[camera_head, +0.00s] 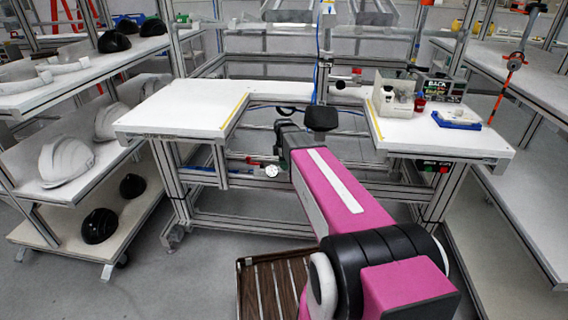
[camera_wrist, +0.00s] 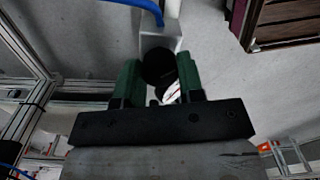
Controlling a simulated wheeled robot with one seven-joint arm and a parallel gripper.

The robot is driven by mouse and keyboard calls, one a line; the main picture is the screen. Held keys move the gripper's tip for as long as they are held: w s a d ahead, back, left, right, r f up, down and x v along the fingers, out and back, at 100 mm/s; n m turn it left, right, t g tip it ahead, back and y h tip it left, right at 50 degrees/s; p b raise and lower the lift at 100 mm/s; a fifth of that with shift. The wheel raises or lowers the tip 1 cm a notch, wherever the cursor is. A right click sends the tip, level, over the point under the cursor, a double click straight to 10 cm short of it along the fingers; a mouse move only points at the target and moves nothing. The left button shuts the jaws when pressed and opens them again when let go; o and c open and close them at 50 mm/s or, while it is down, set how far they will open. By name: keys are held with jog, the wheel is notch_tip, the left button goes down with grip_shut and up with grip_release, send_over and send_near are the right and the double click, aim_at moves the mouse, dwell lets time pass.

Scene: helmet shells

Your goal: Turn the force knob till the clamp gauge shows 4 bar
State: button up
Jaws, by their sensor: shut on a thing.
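The black force knob (camera_wrist: 158,66) sits on a grey regulator block (camera_wrist: 160,38) in the wrist view, with a blue hose behind it. My gripper (camera_wrist: 158,80) has its two green fingers on either side of the knob and is shut on it. The clamp gauge (camera_head: 272,171) is a small white round dial below the front of the workbench in the head view. Part of a white dial face (camera_wrist: 171,94) also shows beside the right finger in the wrist view, partly hidden. The gauge reading is too small to tell. My arm hides much around the knob in the head view.
The white U-shaped workbench (camera_head: 185,108) surrounds the work area. A blue tray (camera_head: 456,120) and a box of parts (camera_head: 395,92) stand on its right wing. A shelf with helmet shells (camera_head: 68,160) is at left. A brown slatted crate (camera_head: 270,285) stands below my arm.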

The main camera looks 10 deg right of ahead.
jog(key=m, duration=0.5)
jog(key=shift+m, duration=0.3)
dwell(0.4)
jog(key=o, duration=0.9)
notch_tip(320, 180, up, 11)
jog(key=shift+w+d+f, duration=0.1)
